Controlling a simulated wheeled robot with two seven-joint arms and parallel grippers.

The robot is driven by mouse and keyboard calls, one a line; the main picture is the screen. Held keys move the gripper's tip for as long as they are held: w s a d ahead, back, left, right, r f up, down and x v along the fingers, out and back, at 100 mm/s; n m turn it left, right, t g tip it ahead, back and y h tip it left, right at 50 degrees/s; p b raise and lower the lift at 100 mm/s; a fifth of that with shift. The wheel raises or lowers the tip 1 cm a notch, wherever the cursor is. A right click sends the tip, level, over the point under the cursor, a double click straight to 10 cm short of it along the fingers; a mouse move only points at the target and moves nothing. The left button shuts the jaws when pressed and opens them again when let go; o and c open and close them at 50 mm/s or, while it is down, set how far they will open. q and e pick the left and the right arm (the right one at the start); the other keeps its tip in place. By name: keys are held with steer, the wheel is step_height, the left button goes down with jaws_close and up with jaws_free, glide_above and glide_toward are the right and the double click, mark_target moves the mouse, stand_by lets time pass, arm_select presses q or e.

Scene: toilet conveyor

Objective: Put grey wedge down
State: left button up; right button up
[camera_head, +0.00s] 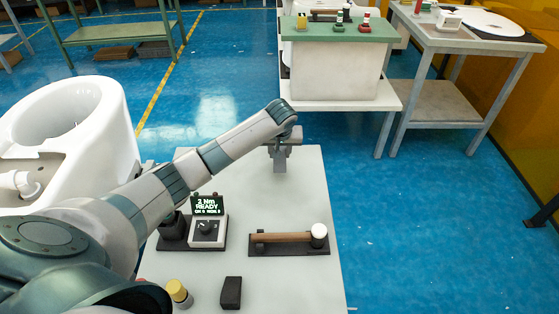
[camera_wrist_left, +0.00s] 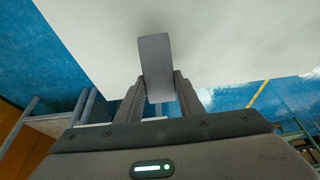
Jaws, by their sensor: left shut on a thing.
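The grey wedge (camera_head: 280,163) is held over the far end of the white table (camera_head: 305,195). In the left wrist view the wedge (camera_wrist_left: 156,62) is a plain grey slab sticking out between the two fingers. My left gripper (camera_head: 281,148) is shut on it, pointing down; in the left wrist view its fingers (camera_wrist_left: 160,98) sit on both sides of the wedge. I cannot tell whether the wedge's lower end touches the table. My right gripper is not in view.
On the table are a torque tester with a lit display (camera_head: 208,218), a wooden-handled mallet (camera_head: 285,238) on a dark holder, a dark block (camera_head: 231,292) and a yellow-capped item (camera_head: 179,292). A white toilet (camera_head: 105,125) stands left. The table's middle right is clear.

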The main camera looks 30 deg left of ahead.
mark_target(280, 161)
arm_select(q)
steer(key=shift+f, duration=2)
steer(key=shift+f, duration=0.1)
steer(key=o, duration=1.2)
steer(key=v, duration=1.2)
steer(key=shift+p, duration=0.3)
